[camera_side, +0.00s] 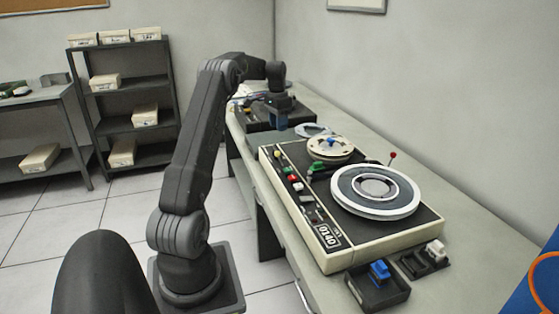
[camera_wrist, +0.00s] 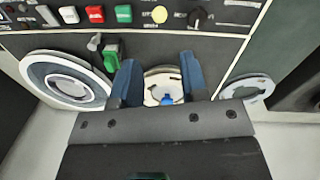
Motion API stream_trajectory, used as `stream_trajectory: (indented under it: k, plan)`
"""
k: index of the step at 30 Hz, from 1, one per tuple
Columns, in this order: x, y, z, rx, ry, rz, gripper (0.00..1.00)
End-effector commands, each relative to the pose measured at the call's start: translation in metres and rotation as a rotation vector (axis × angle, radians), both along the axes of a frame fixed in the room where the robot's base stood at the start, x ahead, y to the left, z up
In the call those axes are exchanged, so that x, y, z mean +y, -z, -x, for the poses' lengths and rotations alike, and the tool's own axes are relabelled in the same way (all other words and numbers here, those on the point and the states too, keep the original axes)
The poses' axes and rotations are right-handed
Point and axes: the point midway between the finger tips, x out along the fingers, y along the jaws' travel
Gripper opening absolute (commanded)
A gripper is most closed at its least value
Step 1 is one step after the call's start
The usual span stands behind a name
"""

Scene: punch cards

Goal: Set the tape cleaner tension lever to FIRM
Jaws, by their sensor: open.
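The tape cleaner (camera_side: 310,235) is a cream-framed deck with a large reel (camera_side: 376,190) and a smaller cream reel (camera_side: 331,147) with a blue hub. A thin lever with a red ball tip (camera_side: 392,156) stands at its far right side. I cannot tell if this is the tension lever, and no FIRM mark is legible. My gripper (camera_side: 278,120) hangs beyond the deck's far end in the side view. In the wrist view, my gripper (camera_wrist: 162,70) has its blue fingers apart, framing the small reel (camera_wrist: 163,88). No object appears held.
A green block (camera_wrist: 111,56) sits between the reels. Coloured buttons and a black knob (camera_wrist: 197,17) line the deck's edge. A tray with a blue piece (camera_side: 379,273) and a dark block with a white-topped piece (camera_side: 434,250) stand at the near end. A wall runs along the right.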

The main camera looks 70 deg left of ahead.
Motion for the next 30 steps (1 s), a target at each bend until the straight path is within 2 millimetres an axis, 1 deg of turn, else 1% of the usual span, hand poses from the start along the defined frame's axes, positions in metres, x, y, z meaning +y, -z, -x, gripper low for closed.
stream_trajectory:
  k: [5,8,15,21,25,30]
  plan:
    - [0.001,0.016,0.001,0.001,0.000,0.003,0.40]
    - [-0.001,0.033,0.001,0.002,0.000,0.005,0.40]
    - [-0.005,0.083,0.000,0.002,0.000,0.004,0.40]
    - [-0.007,0.117,-0.001,0.001,0.000,0.003,0.40]
    - [-0.008,0.131,-0.001,0.001,0.000,0.002,0.40]
    - [-0.008,0.138,-0.001,0.000,0.000,0.000,0.40]
